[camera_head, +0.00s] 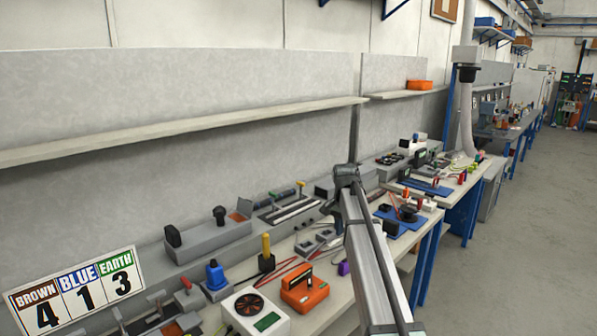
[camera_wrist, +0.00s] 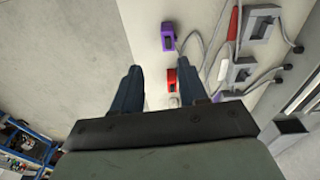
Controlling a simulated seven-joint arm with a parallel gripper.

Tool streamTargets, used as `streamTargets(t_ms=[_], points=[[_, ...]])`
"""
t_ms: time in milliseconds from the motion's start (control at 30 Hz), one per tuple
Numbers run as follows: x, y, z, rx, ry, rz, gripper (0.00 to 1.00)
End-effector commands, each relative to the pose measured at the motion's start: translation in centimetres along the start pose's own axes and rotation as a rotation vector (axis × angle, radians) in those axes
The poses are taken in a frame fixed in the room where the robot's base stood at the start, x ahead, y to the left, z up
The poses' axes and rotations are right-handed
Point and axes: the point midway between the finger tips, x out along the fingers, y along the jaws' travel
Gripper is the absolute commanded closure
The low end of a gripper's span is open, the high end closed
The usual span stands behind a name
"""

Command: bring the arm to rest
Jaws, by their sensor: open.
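My gripper (camera_wrist: 159,88) shows in the wrist view as two dark blue fingers set well apart. Nothing is held between them. A small red part (camera_wrist: 185,80) lies on the bench beyond the right finger and is partly hidden by it. A purple plug (camera_wrist: 167,36) lies ahead of the fingers, apart from them. In the head view my arm rises from the lower right over the bench, and the fingers cannot be made out there. The purple plug (camera_head: 343,268) shows just left of the arm.
The bench holds an orange device (camera_head: 304,291), a white box with a round dark grille (camera_head: 256,314), a blue connector (camera_head: 215,276) and a yellow-handled plug (camera_head: 266,252). A sign (camera_head: 77,290) reads BROWN 4, BLUE 1, EARTH 3. A shelf (camera_head: 180,130) runs above. Open floor (camera_head: 510,240) lies right.

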Motion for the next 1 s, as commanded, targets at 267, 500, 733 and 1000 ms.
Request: streamTargets(t_ms=[267,500,733,1000], points=[[3.2,10.3,-6.4,-0.019,0.0,0.024,0.57],[10.3,15.4,-6.3,-0.082,-0.04,0.051,0.57],[17.8,16.7,-2.6,-0.151,-0.092,0.068,0.57],[27.1,17.9,4.0,-0.242,-0.167,0.088,0.57]])
